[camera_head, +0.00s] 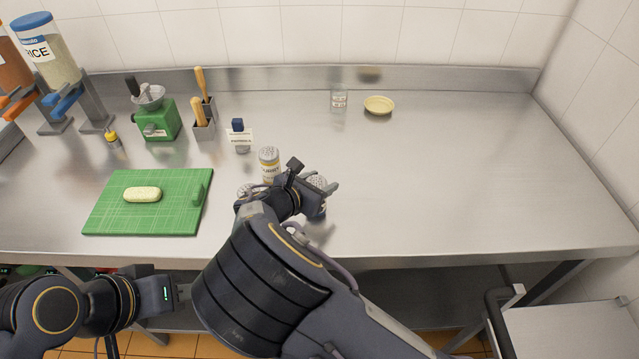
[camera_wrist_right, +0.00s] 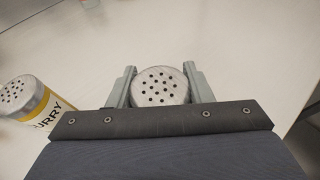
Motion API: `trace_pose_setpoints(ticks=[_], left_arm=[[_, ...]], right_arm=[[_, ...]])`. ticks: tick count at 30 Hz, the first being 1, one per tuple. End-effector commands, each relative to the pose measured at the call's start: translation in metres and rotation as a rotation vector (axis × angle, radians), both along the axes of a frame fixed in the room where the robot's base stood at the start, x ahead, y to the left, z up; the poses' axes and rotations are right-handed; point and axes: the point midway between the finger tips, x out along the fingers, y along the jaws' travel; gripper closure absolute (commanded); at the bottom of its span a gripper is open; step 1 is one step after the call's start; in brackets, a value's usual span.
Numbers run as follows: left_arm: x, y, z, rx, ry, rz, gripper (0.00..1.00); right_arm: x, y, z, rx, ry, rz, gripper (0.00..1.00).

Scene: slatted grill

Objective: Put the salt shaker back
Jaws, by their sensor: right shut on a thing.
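My right gripper (camera_head: 322,190) is low over the middle of the steel counter. In the right wrist view, its two fingers (camera_wrist_right: 159,68) are shut on the salt shaker (camera_wrist_right: 160,87), whose round metal lid with dark holes faces the camera. Its label is hidden, so I cannot read it. In the head view the shaker's lid (camera_head: 317,181) shows just past the gripper. I cannot tell whether its base touches the counter. My left gripper (camera_head: 172,292) is at the lower left, in front of the counter's edge, partly hidden by my right arm; its fingers are unclear.
A curry shaker (camera_head: 268,158) stands left of the right gripper and also shows in the wrist view (camera_wrist_right: 30,98). Another perforated lid (camera_head: 244,190) is partly hidden by my wrist. A green cutting board (camera_head: 105,210) lies left. The counter's right half (camera_head: 480,170) is clear.

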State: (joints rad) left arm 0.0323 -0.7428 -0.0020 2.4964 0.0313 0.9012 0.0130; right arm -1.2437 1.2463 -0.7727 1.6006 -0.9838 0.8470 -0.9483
Motion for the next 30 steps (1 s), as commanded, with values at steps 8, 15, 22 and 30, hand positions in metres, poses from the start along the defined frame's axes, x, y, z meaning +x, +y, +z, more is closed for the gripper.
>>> trace_pose_setpoints(ticks=[8, 15, 22, 30], left_arm=[[0.0000, 0.0000, 0.0008, 0.000, 0.000, 0.000, 0.64], [0.0000, 0.0000, -0.0011, 0.000, 0.000, 0.000, 0.64], [0.0000, 0.0000, -0.0010, 0.000, 0.000, 0.000, 0.64], [0.0001, 0.0000, -0.0002, 0.000, 0.000, 0.000, 0.64]], right_arm=[[-0.0001, -0.0006, -0.0087, 0.001, -0.002, -0.001, 0.80], [-0.0003, -0.0005, -0.0115, 0.001, -0.001, -0.002, 0.48], [-0.0004, -0.0004, -0.0115, 0.001, -0.001, -0.002, 0.32], [-0.0032, 0.0027, -0.0074, 0.003, -0.002, 0.001, 0.32]])
